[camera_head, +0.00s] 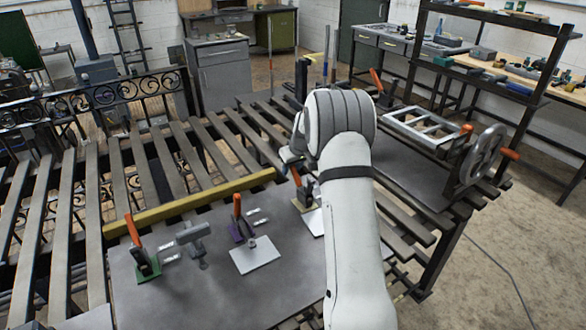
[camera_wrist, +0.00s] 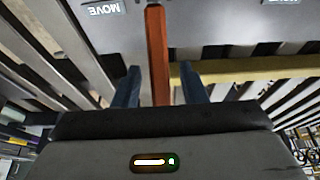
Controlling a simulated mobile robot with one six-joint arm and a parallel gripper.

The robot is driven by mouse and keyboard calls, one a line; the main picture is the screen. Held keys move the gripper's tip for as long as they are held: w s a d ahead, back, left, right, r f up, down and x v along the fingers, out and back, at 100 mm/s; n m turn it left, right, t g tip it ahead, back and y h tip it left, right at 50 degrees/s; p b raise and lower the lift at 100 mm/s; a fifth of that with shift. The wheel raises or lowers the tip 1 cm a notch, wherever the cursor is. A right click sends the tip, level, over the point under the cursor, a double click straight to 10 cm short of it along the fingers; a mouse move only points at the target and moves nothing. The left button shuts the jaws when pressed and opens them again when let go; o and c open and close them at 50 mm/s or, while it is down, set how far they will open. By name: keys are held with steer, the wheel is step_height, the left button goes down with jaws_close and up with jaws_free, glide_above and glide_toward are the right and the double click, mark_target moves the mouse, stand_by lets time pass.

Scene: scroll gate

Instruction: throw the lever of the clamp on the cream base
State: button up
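The clamp on the cream base (camera_head: 312,222) stands on the grey plate in the head view, partly hidden behind my white arm. Its red-orange lever (camera_head: 297,176) rises upright beside my wrist. In the wrist view a red-orange lever (camera_wrist: 158,55) stands between the two blue-grey fingers of my gripper (camera_wrist: 160,84). The fingers are apart, with a gap visible on each side of the lever, so my gripper is open around it. In the head view my gripper is mostly hidden by the wrist. The clamp's body is not clear in the wrist view.
A clamp on a green base (camera_head: 148,271) and one on a purple base (camera_head: 240,232) stand to the left with levers upright. A yellow bar (camera_head: 190,203) runs behind; a handwheel (camera_head: 482,155) is right.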

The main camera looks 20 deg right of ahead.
steer(key=shift+x, duration=1.05)
jaws_close()
